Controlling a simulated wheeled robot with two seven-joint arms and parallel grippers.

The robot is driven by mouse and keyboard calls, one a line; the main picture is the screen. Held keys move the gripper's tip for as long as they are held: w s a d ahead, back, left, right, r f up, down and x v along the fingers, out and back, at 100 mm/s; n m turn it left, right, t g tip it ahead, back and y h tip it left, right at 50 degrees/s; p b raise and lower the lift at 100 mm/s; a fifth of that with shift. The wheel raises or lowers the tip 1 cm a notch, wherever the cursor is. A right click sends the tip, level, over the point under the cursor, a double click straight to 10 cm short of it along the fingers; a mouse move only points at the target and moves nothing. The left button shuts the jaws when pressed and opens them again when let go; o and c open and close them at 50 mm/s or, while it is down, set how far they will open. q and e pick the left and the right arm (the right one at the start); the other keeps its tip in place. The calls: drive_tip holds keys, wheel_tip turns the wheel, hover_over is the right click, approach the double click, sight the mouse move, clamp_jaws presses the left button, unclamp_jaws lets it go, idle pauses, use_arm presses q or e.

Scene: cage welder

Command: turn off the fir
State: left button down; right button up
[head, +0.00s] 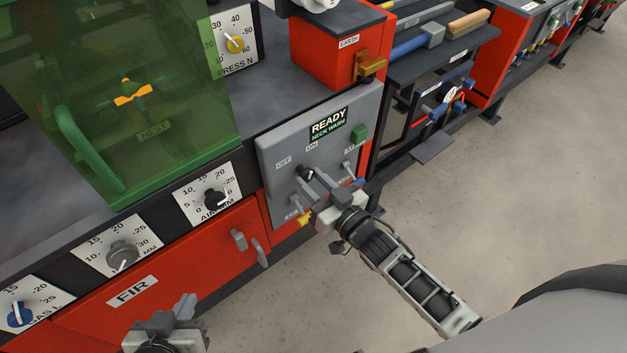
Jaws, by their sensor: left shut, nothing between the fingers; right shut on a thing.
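The FIR label (132,290) is on the red front of the machine at the lower left. A grey control panel (275,150) on the same machine has a lit display (328,125) reading READY, NECK WARM. OFF and ON labels sit above a dark switch handle (306,173). My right gripper (314,187) is at this panel, shut on the switch handle; its fingers partly hide it, so its exact angle is unclear. My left gripper (180,310) is at the bottom edge, shut and empty, below the red front and apart from it.
A green guard (140,120) covers a nest at the upper left. Several dials, including the black-knobbed one (213,197), line the front. A handle (245,245) sticks out of the red front. A red EARTH box (335,65) stands behind the panel. The floor at right is clear.

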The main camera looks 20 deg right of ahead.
drive_tip(key=n, duration=1)
drive_tip(key=shift+n, duration=0.3)
idle(0.4)
drive_tip(key=o, duration=1)
drive_tip(key=shift+c, duration=0.2)
drive_tip(key=shift+s, duration=0.1)
drive_tip(key=b+v, duration=0.1)
drive_tip(key=v, duration=1.5)
